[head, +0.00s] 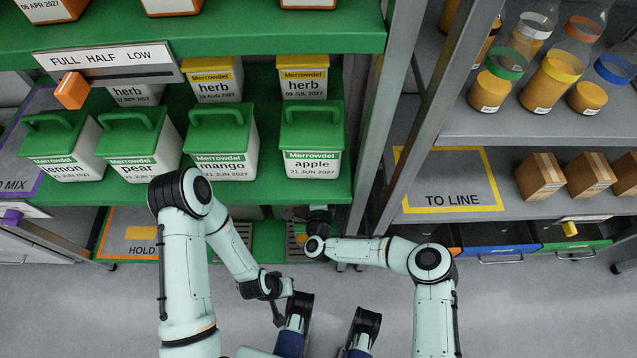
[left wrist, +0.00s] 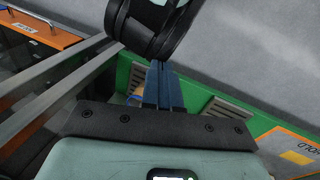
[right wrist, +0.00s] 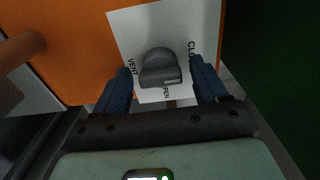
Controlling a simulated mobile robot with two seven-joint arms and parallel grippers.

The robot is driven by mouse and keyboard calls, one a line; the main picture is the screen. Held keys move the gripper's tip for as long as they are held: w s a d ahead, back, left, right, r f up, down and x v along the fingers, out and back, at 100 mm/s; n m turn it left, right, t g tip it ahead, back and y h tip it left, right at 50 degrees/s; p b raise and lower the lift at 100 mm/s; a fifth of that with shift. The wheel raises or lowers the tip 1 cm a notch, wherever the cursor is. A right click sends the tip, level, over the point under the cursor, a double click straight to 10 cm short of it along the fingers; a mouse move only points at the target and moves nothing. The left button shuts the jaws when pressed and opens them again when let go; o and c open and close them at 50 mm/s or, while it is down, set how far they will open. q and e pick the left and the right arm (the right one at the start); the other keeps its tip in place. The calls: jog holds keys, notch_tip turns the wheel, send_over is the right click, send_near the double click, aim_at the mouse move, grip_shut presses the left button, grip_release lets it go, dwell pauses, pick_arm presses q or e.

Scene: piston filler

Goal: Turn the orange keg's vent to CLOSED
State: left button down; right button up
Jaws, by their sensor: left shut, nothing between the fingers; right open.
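The orange keg (right wrist: 70,50) fills much of the right wrist view. A white label (right wrist: 130,25) on it reads VENT, CLO… and …PEN, partly covered. The dark grey vent knob (right wrist: 160,66) sits on the label, its small pale mark beside the OPEN lettering. My right gripper (right wrist: 160,74) is open, one finger on each side of the knob; contact cannot be told. In the head view the right gripper is at the lower shelf, and the keg is mostly hidden there. My left gripper (left wrist: 165,85) is shut and empty, away from the keg.
The green shelf (head: 240,188) with several white tubs overhangs the right gripper. Grey posts (head: 400,130) stand close to my right arm. A brown rod (right wrist: 22,47) sticks out left of the label. The grey floor (head: 540,310) in front is clear.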

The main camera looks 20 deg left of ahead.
pick_arm(q)
jog(key=shift+g+h, duration=0.3)
jog(key=shift+g, duration=0.3)
jog(key=s+r, duration=0.1)
jog(key=s+d+r+p, duration=0.1)
jog(key=s+r+p, duration=0.1)
jog(key=shift+s+d, duration=0.4)
pick_arm(e)
jog(key=v, duration=1.3)
jog(key=shift+s, duration=0.2)
jog(key=shift+r, duration=0.1)
pick_arm(q)
notch_tip(320, 180, up, 14)
jog(key=s+g+p, duration=0.1)
jog(key=p, duration=1.4)
jog(key=shift+s+d+r+m, duration=0.2)
jog(key=shift+s+d+m, duration=0.1)
jog(key=shift+d, duration=0.15)
pick_arm(e)
jog(key=s+d+r+n+g+h, duration=0.1)
jog(key=s+d+r+n+g, duration=0.1)
jog(key=s+d+n+g, duration=0.8)
jog(key=s+d+g, duration=0.8)
jog(key=s+d, duration=0.4)
jog(key=s, duration=0.1)
jog(key=shift+d+r+n, duration=0.15)
jog(key=shift+n, duration=0.15)
